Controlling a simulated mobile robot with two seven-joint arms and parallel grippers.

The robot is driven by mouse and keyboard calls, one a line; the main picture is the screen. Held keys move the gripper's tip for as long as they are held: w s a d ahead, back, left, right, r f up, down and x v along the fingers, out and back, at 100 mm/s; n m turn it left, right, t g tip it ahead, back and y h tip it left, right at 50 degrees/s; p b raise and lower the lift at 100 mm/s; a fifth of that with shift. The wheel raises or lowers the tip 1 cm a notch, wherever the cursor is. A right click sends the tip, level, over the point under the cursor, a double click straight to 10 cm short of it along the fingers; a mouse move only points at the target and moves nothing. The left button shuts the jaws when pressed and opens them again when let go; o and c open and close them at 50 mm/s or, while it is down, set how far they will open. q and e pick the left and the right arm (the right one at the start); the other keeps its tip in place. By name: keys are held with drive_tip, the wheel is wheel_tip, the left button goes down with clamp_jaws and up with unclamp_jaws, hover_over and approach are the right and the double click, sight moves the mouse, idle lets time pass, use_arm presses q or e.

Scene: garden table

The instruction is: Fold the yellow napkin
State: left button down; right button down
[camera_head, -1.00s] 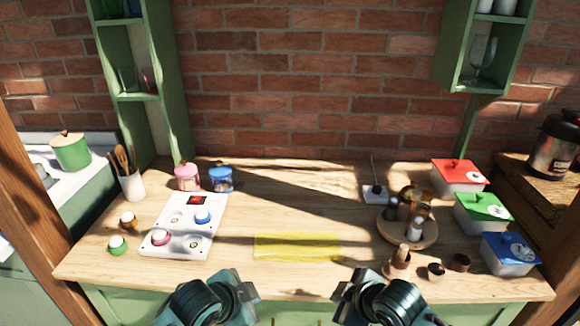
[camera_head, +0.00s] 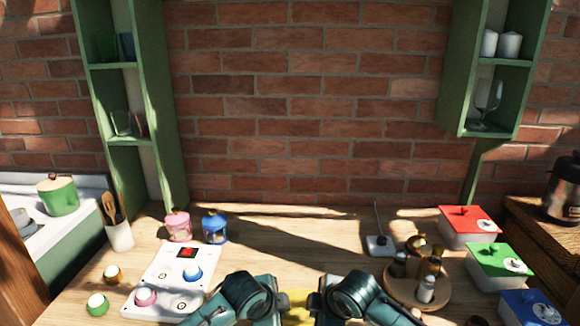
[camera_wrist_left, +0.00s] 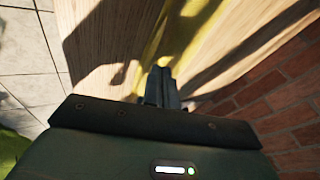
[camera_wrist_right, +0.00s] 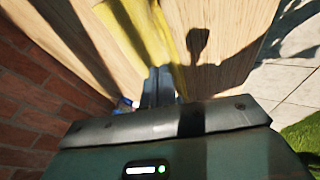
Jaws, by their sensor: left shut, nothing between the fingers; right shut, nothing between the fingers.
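The yellow napkin (camera_head: 298,306) is partly visible in the head view at the bottom middle, between my two arms, which hide most of it. In the left wrist view the napkin (camera_wrist_left: 178,30) is a yellow strip on the wood beyond the fingers. In the right wrist view the napkin (camera_wrist_right: 143,28) also lies past the fingertips. My left gripper (camera_wrist_left: 160,75) is shut and empty, pointing at the napkin. My right gripper (camera_wrist_right: 158,75) is shut and empty, on the napkin's other side. Whether the fingertips touch the cloth cannot be told.
A white panel with knobs (camera_head: 165,287) stands left on the wooden table. Pink (camera_head: 178,229) and blue (camera_head: 214,229) jars stand behind it. A round wooden tray (camera_head: 398,290) with bottles is on the right, near red, green and blue lidded boxes. The table's back middle is clear.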

sight(312, 325)
use_arm(q)
drive_tip(key=shift+w+f, duration=0.1)
drive_tip(key=shift+f, duration=0.1)
use_arm(e)
drive_tip(key=shift+w+f, duration=0.1)
drive_tip(key=shift+f, duration=0.1)
